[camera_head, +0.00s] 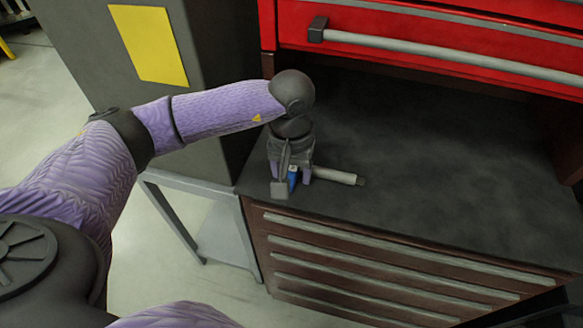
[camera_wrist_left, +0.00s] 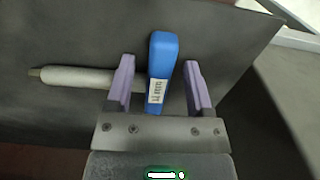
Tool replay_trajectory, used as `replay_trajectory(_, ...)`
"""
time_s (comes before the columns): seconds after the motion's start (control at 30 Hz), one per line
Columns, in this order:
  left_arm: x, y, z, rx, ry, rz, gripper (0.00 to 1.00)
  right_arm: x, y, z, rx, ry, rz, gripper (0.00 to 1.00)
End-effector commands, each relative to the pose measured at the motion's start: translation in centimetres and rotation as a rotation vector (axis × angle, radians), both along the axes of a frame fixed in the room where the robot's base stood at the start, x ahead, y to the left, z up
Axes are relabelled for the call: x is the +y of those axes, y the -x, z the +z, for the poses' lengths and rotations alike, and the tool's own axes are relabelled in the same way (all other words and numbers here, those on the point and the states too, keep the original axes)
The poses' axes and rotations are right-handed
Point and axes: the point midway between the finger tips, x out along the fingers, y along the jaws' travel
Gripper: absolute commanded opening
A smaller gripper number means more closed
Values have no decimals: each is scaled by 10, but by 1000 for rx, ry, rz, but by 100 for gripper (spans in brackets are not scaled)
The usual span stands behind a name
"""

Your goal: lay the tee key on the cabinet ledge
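The tee key has a blue crossbar handle and a pale grey shaft with a darker tip. In the head view its shaft (camera_head: 335,177) points right, over the front left part of the dark cabinet ledge (camera_head: 430,190), and appears to lie on it. My left gripper (camera_head: 292,180) is low over the handle and hides much of it. In the left wrist view the blue handle (camera_wrist_left: 161,70) is between the two purple fingers (camera_wrist_left: 160,85), with a visible gap on each side. The shaft passes behind the left finger. My right gripper is not in view.
A red drawer (camera_head: 440,45) with a grey bar handle overhangs the back of the ledge. A grey column with a yellow label (camera_head: 150,45) stands at left, above a light metal frame (camera_head: 220,235). The ledge's middle and right are clear; brown drawers (camera_head: 370,262) are below.

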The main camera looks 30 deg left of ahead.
Motion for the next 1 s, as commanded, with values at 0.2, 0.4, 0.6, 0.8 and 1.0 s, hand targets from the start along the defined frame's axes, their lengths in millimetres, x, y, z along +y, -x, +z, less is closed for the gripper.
replay_trajectory(0.2, 0, 0, 5, -1, 0, 0, 67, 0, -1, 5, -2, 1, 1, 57)
replay_trajectory(0.4, 0, -1, 54, -7, -1, 0, 67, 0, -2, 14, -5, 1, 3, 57)
replay_trajectory(0.6, 0, -1, 104, -4, -1, 0, 67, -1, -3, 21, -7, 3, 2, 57)
replay_trajectory(0.8, 0, 0, 124, -1, 0, 0, 67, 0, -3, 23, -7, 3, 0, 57)
replay_trajectory(1.0, 0, 0, 123, 0, 0, 0, 67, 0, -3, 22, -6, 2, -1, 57)
